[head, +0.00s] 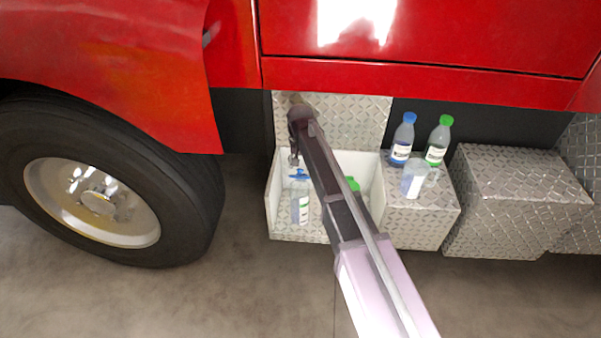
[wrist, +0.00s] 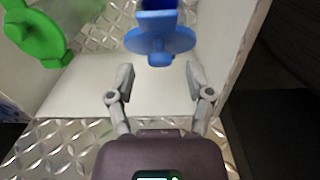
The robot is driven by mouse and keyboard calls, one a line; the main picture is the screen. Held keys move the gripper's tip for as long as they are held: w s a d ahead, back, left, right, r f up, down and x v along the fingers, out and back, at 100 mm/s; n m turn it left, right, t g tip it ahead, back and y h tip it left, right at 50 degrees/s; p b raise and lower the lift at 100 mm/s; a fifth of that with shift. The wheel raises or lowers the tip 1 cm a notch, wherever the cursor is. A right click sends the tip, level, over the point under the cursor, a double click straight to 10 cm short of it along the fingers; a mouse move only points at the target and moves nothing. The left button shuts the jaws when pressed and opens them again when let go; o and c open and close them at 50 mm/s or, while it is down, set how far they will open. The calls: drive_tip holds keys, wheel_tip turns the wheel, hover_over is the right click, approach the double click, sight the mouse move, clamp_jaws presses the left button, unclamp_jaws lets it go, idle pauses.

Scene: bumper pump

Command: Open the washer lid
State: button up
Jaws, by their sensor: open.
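In the wrist view a blue winged cap (wrist: 162,40) is just beyond my open fingertips, near the middle between them. It also shows in the head view (head: 298,175), near a clear labelled bottle (head: 300,208) in an open box. A green winged cap (wrist: 38,32) is off to the left in the wrist view, and partly hidden behind my arm in the head view (head: 352,184). My gripper (wrist: 160,78) is open, with nothing between its fingers. In the head view its end (head: 293,158) is small, just above the blue cap. Which cap is the washer's cannot be told.
The white-lined box (head: 274,205) has a raised diamond-plate lid (head: 355,112) behind it. On the closed box (head: 425,215) to its right stand a blue-capped bottle (head: 403,140), a green-capped bottle (head: 438,142) and a clear container (head: 414,180). The truck wheel (head: 110,190) is left.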

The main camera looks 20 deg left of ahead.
drive_tip(key=shift+f+b, duration=0.5)
drive_tip(key=shift+f, duration=0.25)
clamp_jaws()
